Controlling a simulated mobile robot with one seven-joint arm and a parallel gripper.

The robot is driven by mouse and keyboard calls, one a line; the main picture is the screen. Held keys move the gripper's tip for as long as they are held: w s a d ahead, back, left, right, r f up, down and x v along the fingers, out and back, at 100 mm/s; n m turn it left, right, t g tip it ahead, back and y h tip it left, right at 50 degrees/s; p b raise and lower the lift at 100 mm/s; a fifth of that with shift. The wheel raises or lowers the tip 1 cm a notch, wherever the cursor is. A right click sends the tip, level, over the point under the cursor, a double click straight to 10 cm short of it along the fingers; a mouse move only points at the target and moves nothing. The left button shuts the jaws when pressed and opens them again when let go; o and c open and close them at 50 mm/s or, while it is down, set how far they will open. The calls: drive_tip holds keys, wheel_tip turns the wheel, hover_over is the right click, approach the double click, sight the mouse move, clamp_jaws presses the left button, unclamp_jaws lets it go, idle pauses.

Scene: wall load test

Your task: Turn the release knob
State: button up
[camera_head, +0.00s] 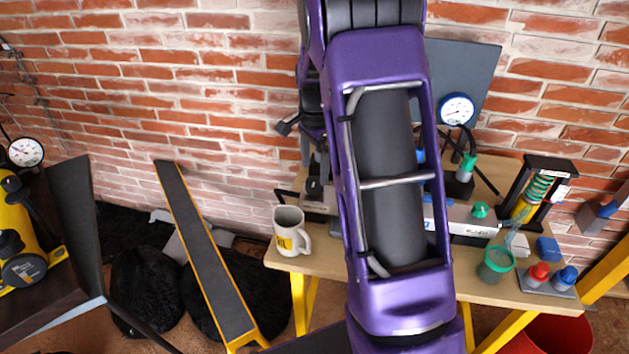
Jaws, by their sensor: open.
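Several knob-like parts show on the bench, and I cannot tell which is the release knob. A green knob (480,210) sits on top of a long light grey unit (458,214) just right of my arm. Another green-topped part (467,162) stands upright behind it on a dark base. A red knob (538,271) and a blue knob (567,275) sit on a grey block at the bench's front right. My purple arm crosses the middle of the view and hides part of the bench and grey unit. I cannot make out my gripper's fingers; they seem hidden behind the arm.
A white dial gauge (457,109) stands before a grey panel (470,70) at the brick wall. A mug (288,231) is at the bench's left edge. A green cup (495,263) and a spring device (536,192) stand right. A sloping beam (205,250) lies left.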

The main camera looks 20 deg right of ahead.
sight(315, 181)
drive_tip(key=shift+f, duration=2.05)
drive_tip(key=c, duration=1.4)
drive_tip(key=shift+o, duration=0.2)
